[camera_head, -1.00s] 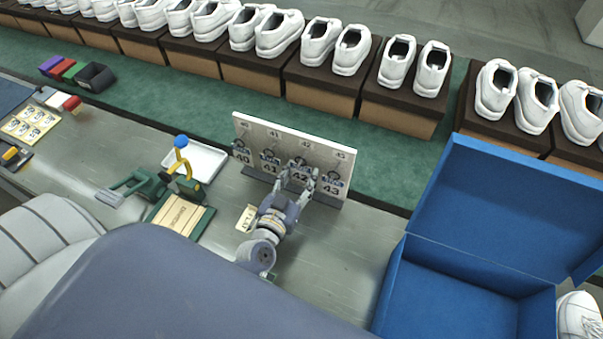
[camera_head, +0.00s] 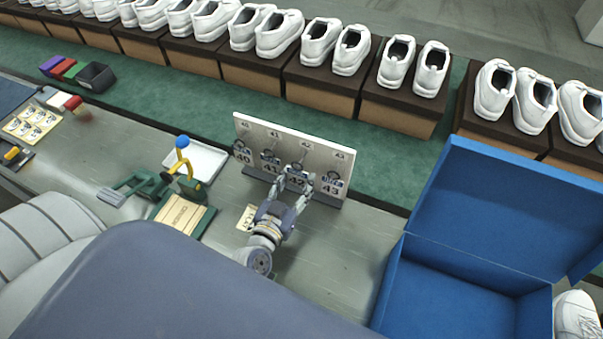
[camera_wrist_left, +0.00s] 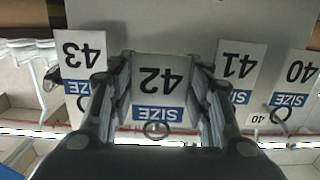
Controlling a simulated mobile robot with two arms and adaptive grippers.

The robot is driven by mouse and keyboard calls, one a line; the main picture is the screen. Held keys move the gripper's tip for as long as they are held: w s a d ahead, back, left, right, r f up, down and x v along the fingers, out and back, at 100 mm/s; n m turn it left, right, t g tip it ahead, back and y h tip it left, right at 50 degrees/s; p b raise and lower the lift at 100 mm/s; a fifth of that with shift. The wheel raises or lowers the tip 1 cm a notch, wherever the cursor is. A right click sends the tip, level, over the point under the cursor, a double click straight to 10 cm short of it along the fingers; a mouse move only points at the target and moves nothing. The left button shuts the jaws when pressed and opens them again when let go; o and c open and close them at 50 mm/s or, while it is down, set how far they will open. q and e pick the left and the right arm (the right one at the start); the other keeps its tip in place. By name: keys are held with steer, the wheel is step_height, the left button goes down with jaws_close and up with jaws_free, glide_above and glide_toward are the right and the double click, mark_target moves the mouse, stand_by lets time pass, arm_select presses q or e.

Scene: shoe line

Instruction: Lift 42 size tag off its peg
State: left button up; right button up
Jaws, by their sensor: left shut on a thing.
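The 42 size tag (camera_wrist_left: 160,85) is a white card with a blue SIZE band and a ring, upside down in the left wrist view. My left gripper (camera_wrist_left: 160,100) is shut on it, one finger at each side edge. In the head view the tag (camera_head: 296,180) is at the white peg board (camera_head: 318,152), between the 41 tag (camera_head: 269,165) and the 43 tag (camera_head: 333,184), with my left gripper (camera_head: 295,190) in front of it. Whether its ring is still around the peg cannot be told. My right gripper is not in view.
The 40 tag (camera_head: 242,154) hangs at the board's left end. A green press (camera_head: 180,212) and white tray (camera_head: 203,163) stand left of the board. An open blue box (camera_head: 450,295) is at the right. Shoes on boxes line the back.

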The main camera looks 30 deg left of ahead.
arm_select(q)
steer(key=shift+s, duration=0.3)
steer(key=shift+s, duration=0.65)
steer(key=shift+s+d+p, duration=0.15)
steer(key=shift+s+p, duration=0.25)
steer(key=shift+s, duration=1.15)
steer(key=shift+s+d+r+p, duration=0.1)
steer(key=shift+s+r+p, duration=0.45)
steer(key=shift+s, duration=0.3)
steer(key=shift+s+r+p, duration=0.45)
steer(key=shift+s+p, duration=0.15)
steer(key=shift+s, duration=0.2)
steer(key=shift+s+d+r+p, duration=0.1)
steer(key=shift+s+r+p, duration=0.45)
steer(key=shift+s, duration=0.3)
